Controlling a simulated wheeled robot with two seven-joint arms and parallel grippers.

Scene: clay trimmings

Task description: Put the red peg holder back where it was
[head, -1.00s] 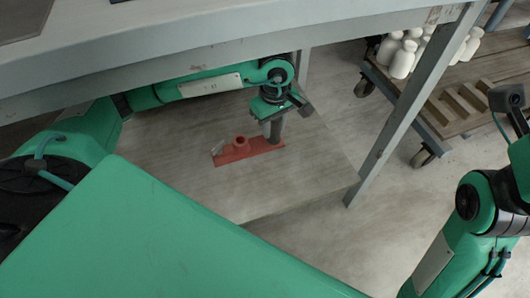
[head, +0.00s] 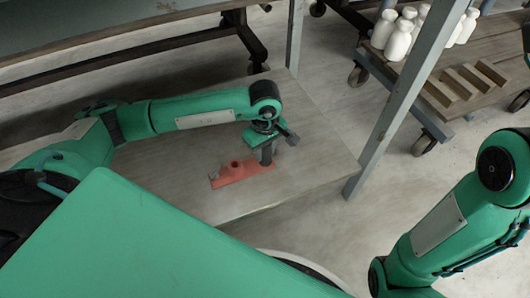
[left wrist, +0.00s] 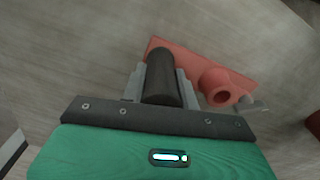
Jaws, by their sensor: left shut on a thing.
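The red peg holder (head: 240,172) is a flat red bar with a raised round socket, over the low wooden board. It also shows in the left wrist view (left wrist: 195,65), where a dark grey cylindrical peg (left wrist: 160,78) stands at its near part, beside the open socket. My left gripper (head: 266,156) points down at the holder's right end. In the left wrist view its jaws (left wrist: 160,88) are shut on the dark peg. The contact between peg and holder is partly hidden, and I cannot tell whether the holder touches the board. My right gripper is out of view.
The wooden board (head: 310,125) is bare around the holder. A grey table leg (head: 400,100) rises at its right corner, and a tabletop edge (head: 130,30) runs above. A cart (head: 440,105) with white bottles (head: 397,40) stands beyond. A small grey piece (left wrist: 250,104) lies by the holder's end.

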